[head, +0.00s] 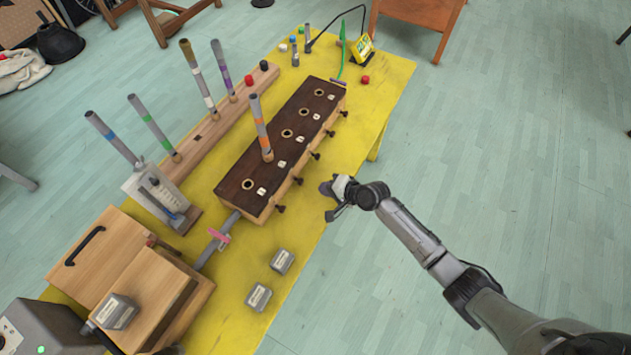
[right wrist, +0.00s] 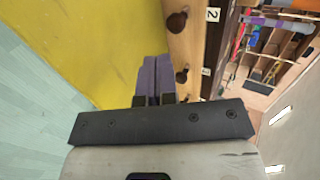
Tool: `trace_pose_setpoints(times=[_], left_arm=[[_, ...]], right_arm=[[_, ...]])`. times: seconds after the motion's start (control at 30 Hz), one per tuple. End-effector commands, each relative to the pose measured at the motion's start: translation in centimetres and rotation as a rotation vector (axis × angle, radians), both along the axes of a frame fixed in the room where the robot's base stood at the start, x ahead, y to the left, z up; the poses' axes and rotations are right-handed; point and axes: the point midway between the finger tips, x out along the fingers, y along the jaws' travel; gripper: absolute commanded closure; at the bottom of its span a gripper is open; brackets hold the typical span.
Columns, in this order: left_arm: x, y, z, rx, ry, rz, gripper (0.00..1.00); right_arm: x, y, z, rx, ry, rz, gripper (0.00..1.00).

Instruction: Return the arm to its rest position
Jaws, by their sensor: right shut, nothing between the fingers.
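My right gripper (head: 333,197) is at the right edge of the yellow table, just right of the dark-topped wooden box and apart from it. In the right wrist view its fingers (right wrist: 153,80) are together, with nothing between them. The right arm (head: 420,240) reaches in from the lower right. The wooden box (head: 270,165) has a row of round holes and dark knobs along its side. My left gripper is not seen.
The yellow table (head: 375,100) holds a wooden rail (head: 205,135) with several upright tubes, two small grey blocks (head: 282,261) (head: 258,297), a wooden case (head: 155,295), a yellow device (head: 362,50) and a red ball (head: 365,79). Open floor (head: 500,130) lies right of the table.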

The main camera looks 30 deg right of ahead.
Motion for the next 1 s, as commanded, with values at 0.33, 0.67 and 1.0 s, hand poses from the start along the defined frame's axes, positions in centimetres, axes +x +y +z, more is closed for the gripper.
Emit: trace_pose_setpoints(times=[0.33,0.67,1.0], left_arm=[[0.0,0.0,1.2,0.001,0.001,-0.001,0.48],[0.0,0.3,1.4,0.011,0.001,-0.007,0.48],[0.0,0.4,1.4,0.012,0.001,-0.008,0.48]], right_arm=[[-4.0,-2.8,3.1,-0.001,0.002,0.001,1.0],[-5.1,-3.6,4.0,0.001,0.002,0.0,1.0],[-5.3,-3.6,3.9,-0.058,-0.03,0.05,1.0]])
